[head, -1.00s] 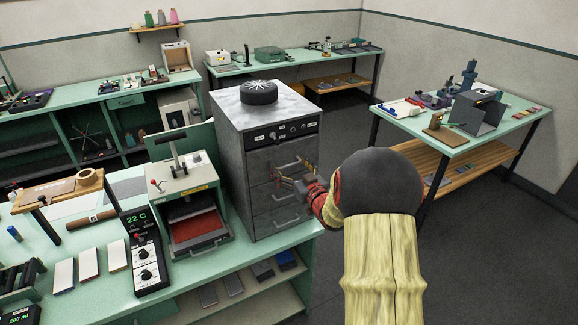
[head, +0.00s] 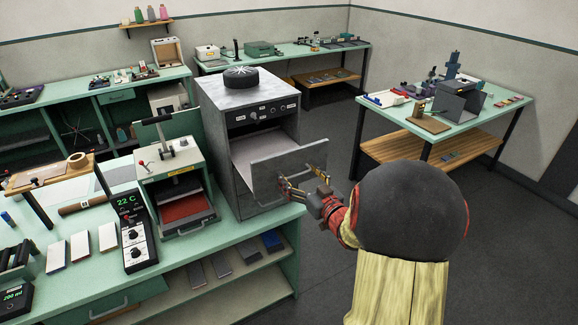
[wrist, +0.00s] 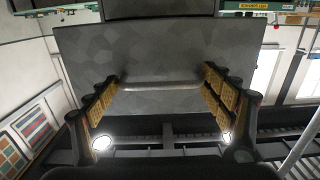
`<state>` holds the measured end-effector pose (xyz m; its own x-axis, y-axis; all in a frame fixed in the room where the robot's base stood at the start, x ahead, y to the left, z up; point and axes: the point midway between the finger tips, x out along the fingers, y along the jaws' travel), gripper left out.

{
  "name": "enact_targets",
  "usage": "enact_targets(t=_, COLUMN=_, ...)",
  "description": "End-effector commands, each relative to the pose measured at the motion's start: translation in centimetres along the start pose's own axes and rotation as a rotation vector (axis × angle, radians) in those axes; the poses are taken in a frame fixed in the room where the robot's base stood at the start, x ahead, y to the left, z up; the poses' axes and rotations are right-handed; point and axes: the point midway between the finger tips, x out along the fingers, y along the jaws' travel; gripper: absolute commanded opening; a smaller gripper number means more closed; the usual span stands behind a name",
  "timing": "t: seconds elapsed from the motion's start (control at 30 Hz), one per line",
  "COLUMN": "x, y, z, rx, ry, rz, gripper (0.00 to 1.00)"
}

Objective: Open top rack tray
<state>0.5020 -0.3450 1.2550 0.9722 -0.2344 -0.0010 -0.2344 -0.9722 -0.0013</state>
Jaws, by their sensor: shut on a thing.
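The grey metal rack cabinet (head: 219,140) stands on the green bench in the head view. Its top rack tray is pulled well out, with its pale interior (head: 258,150) showing and its flat grey front panel (head: 292,160) standing clear of the cabinet. My gripper (head: 297,183) is at the front of this panel, shut on the tray handle. In the wrist view, the handle bar (wrist: 162,86) runs across between the two yellow-padded fingers, with the grey tray front (wrist: 165,55) behind it. The lower drawers are mostly hidden by the open tray.
A black round item (head: 240,77) lies on the cabinet top. A green press (head: 175,185) with a red bed stands left of the cabinet. Another bench (head: 460,115) stands at the right. Dark floor (head: 310,235) is clear around my arm.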

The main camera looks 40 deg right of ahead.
Motion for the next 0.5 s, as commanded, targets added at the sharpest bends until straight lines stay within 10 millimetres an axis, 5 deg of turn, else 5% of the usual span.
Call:
enact_targets(t=0.2, x=-3.1, y=0.0, z=-0.2, rx=0.002, ry=0.003, rz=-0.001, gripper=0.36)
enact_targets(t=0.5, x=-3.9, y=-0.1, z=-0.1, rx=0.002, ry=0.003, rz=-0.003, gripper=0.36)
